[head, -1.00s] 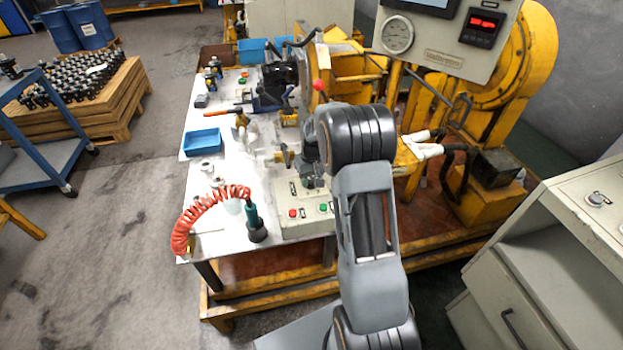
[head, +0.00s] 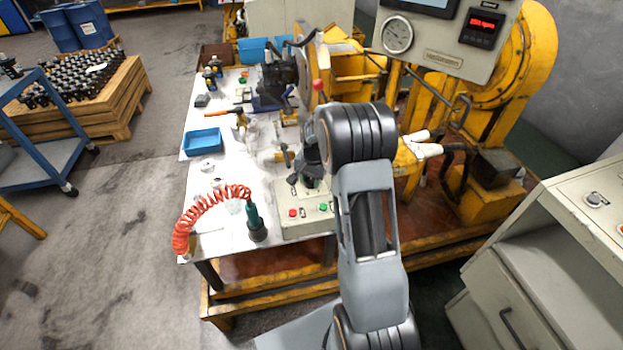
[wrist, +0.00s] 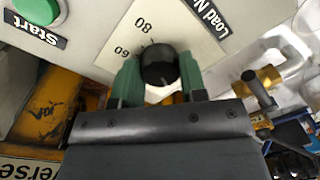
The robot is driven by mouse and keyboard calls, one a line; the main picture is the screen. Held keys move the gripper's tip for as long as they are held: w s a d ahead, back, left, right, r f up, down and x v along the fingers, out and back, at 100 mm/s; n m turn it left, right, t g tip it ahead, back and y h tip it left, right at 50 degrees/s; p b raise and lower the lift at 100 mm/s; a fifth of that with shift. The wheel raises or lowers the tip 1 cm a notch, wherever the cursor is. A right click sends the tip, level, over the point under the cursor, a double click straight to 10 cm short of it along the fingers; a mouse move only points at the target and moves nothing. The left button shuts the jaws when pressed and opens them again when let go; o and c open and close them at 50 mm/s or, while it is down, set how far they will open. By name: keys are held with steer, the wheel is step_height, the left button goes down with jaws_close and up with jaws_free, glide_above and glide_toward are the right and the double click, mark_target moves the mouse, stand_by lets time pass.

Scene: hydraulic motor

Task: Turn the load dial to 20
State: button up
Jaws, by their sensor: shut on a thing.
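The load dial (wrist: 158,65) is a black round knob on a light panel, beside a "Load N..." label, in the wrist view. My gripper (wrist: 159,78) is shut on it, with one green finger on each side. The printed numbers 80 and 60 show beyond the knob; other numbers are hidden. A small light mark shows on the knob's near edge, toward my gripper's body. In the head view, the control box (head: 290,229) stands at the table's front, and my gripper (head: 311,183) is over its back part, with the dial hidden.
A green Start button (wrist: 36,8) is on the panel in the wrist view. In the head view, a red coiled hose (head: 205,206) with a green-handled tool (head: 254,220) lies left of the box. A blue tray (head: 202,141) stands farther back. A gauge (head: 397,35) hangs over the machine.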

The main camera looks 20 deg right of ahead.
mark_target(313, 181)
steer(key=shift+m, duration=0.5)
steer(key=o, duration=0.9)
steer(key=r, duration=1.4)
steer(key=shift+s+d+p, duration=0.25)
steer(key=shift+s+p, duration=0.1)
steer(key=shift+f, duration=0.1)
